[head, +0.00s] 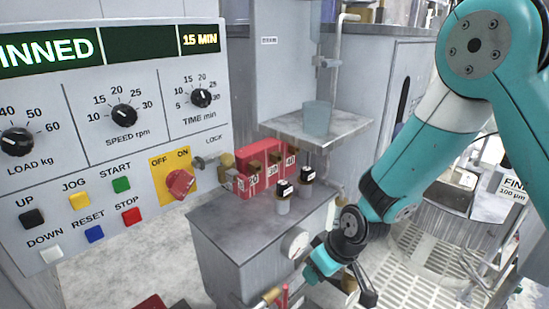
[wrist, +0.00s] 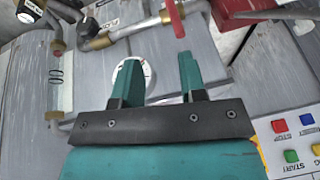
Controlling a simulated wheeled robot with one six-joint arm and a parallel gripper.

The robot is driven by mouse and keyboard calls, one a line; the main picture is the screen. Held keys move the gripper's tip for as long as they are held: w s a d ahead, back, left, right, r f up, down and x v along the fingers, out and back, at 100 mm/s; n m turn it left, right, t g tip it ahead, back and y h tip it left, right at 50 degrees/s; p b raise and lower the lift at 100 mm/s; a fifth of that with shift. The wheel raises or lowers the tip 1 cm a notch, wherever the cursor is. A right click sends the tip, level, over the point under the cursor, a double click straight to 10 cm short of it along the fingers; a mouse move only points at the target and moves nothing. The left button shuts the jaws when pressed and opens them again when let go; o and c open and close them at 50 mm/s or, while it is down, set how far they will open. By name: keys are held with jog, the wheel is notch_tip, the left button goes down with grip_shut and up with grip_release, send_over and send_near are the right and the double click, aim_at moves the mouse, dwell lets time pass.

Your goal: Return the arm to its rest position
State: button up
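My arm (head: 420,150), teal and white, comes down from the upper right in the head view. Its wrist end is low in front of the grey cabinet, beside a round dial gauge. In the wrist view my gripper (wrist: 158,65) has two teal fingers standing apart with a clear gap. Nothing is held between them. The white dial gauge (wrist: 147,72) shows behind the gap, partly hidden by the left finger. In the head view the fingertips are hard to make out.
A control panel (head: 110,130) with knobs and buttons stands at left. Pipes and a red lever (wrist: 175,18) are close to the fingers.

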jog(key=s+d+r+g, duration=0.1)
jog(key=s+r, duration=0.3)
jog(key=r, duration=0.3)
jog(key=s+r, duration=0.3)
jog(key=r, duration=0.5)
jog(key=s+d+r+g+p, duration=0.15)
jog(key=s+d+r, duration=0.25)
jog(key=s+r, duration=0.75)
notch_tip(320, 180, up, 35)
jog(key=s+p, duration=0.1)
jog(key=p, duration=3.6)
jog(key=shift+s+r+m+p, duration=0.2)
jog(key=shift+s+m+p, duration=0.05)
jog(key=shift+m+p, duration=0.15)
